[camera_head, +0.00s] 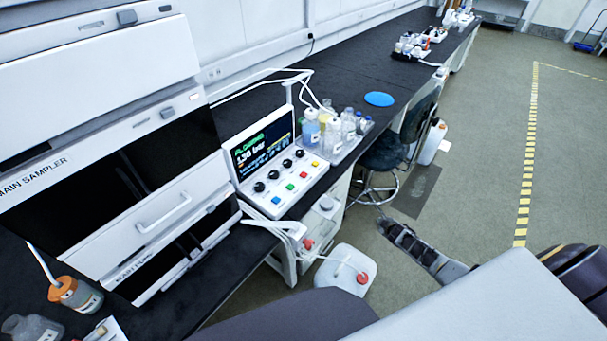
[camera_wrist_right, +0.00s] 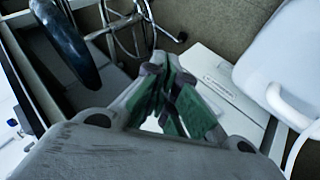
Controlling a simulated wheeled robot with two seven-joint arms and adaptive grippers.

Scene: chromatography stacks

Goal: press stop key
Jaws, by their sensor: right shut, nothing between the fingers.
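A white control unit (camera_head: 262,190) stands at the bench's front edge in the head view. Its tilted screen (camera_head: 262,143) shows green "FLOWING" and a pressure reading that looks like 130 bar. Its sloping face has black knobs and a row of coloured keys: blue (camera_head: 276,200), green (camera_head: 290,187), red (camera_head: 303,174) and yellow (camera_head: 315,163). Key labels are too small to read. My right gripper (camera_head: 388,226) is shut and empty, out over the floor to the right of the unit, touching no key. Its green-padded fingers (camera_wrist_right: 168,82) show in the wrist view. My left gripper is out of view.
Bottles stand in a tray (camera_head: 345,152) behind the unit, with white tubing above. The tall sampler stack (camera_head: 130,150) is at left. A white canister (camera_head: 345,268) stands on the floor in front of the bench. A dark chair (camera_head: 395,150) stands beyond my right gripper.

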